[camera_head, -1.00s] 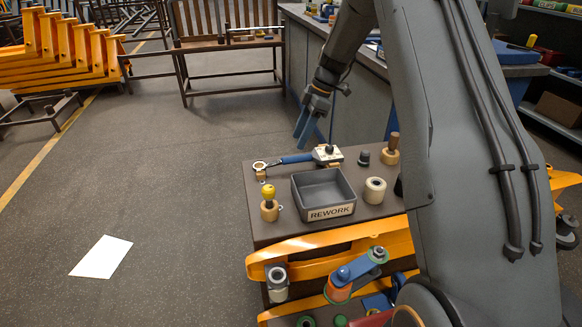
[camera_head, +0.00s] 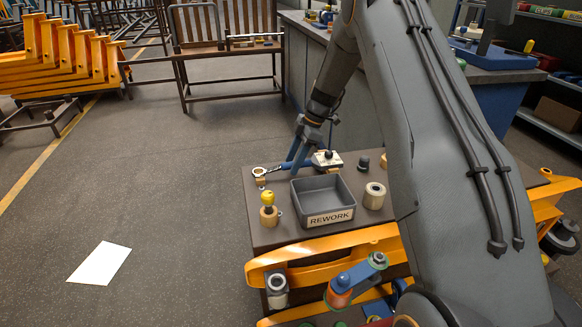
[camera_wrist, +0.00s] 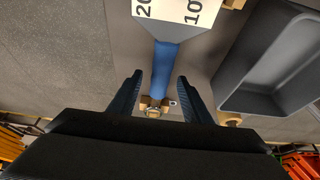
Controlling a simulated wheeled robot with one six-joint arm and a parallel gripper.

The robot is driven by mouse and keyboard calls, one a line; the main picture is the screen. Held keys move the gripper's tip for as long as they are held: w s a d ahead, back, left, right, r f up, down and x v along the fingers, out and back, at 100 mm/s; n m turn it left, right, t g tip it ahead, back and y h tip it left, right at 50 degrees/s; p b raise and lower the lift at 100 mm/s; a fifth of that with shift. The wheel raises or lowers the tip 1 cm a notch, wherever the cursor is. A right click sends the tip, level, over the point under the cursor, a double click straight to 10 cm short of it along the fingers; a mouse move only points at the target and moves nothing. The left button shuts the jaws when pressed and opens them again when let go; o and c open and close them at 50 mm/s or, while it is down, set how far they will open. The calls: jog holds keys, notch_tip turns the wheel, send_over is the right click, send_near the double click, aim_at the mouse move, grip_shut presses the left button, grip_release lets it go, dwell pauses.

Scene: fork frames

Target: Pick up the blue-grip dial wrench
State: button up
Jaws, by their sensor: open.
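The blue-grip dial wrench lies near the back of the brown cart top, behind the grey bin. In the head view its ring end (camera_head: 259,171) shows at the left and its pale dial head (camera_head: 327,159) at the right. In the wrist view its blue grip (camera_wrist: 166,70) runs down from the white dial plate (camera_wrist: 180,12) marked with numbers. My gripper (camera_head: 297,162) is over the grip, which it partly hides in the head view. In the wrist view the fingers (camera_wrist: 158,92) are apart, one on each side of the wrench's line. Contact cannot be told.
The grey REWORK bin (camera_head: 325,208) stands close in front of the wrench. A yellow-knobbed wooden piece (camera_head: 268,212) is at the front left, and a cream roll (camera_head: 374,196) at the right. A dark knob (camera_head: 363,163) stands right of the dial head.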

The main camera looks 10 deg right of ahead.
jog(key=shift+f, duration=0.25)
dwell(0.4)
grip_shut()
